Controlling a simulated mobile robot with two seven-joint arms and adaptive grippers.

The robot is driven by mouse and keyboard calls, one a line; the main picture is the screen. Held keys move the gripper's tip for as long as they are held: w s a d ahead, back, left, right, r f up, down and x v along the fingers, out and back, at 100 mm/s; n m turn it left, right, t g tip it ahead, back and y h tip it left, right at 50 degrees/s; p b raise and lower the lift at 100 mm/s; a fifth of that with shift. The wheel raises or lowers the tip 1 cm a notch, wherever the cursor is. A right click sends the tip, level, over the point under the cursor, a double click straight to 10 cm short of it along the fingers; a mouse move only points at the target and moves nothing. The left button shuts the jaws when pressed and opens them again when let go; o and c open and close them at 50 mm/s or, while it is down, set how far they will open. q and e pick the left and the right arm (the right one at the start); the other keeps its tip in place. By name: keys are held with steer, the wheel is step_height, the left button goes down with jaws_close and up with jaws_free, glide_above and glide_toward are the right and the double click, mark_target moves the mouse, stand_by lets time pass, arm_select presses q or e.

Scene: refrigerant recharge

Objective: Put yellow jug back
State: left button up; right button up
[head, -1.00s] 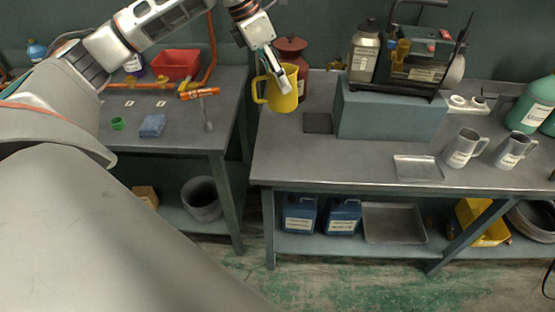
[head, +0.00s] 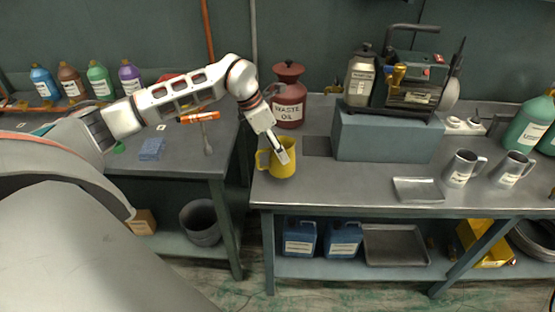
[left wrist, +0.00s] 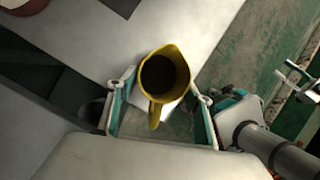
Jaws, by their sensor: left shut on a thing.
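The yellow jug (head: 281,165) is upright at the left end of the right-hand workbench (head: 345,185), in front of the red waste oil can. I cannot tell whether its base touches the bench top. My left gripper (head: 282,157) is shut on the jug. In the left wrist view the jug (left wrist: 165,78) shows from above with a dark inside, its handle pointing toward the palm between the fingers of my left gripper (left wrist: 160,100). What looks like part of my right gripper (left wrist: 300,80) shows at the right edge of that view, with its jaws unclear.
The waste oil can (head: 288,95) stands behind the jug. A dark square (head: 317,146) lies to its right, beside a blue-grey block (head: 388,135) carrying a pump. Two grey jugs (head: 462,168) (head: 512,169) and a small tray (head: 418,190) are further right. A gap separates the left bench.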

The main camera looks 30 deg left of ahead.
mark_target(277, 160)
arm_select(q)
steer(key=shift+f, duration=2.2)
steer(key=shift+f, duration=0.2)
steer(key=o, duration=1.2)
steer(key=shift+r, duration=0.1)
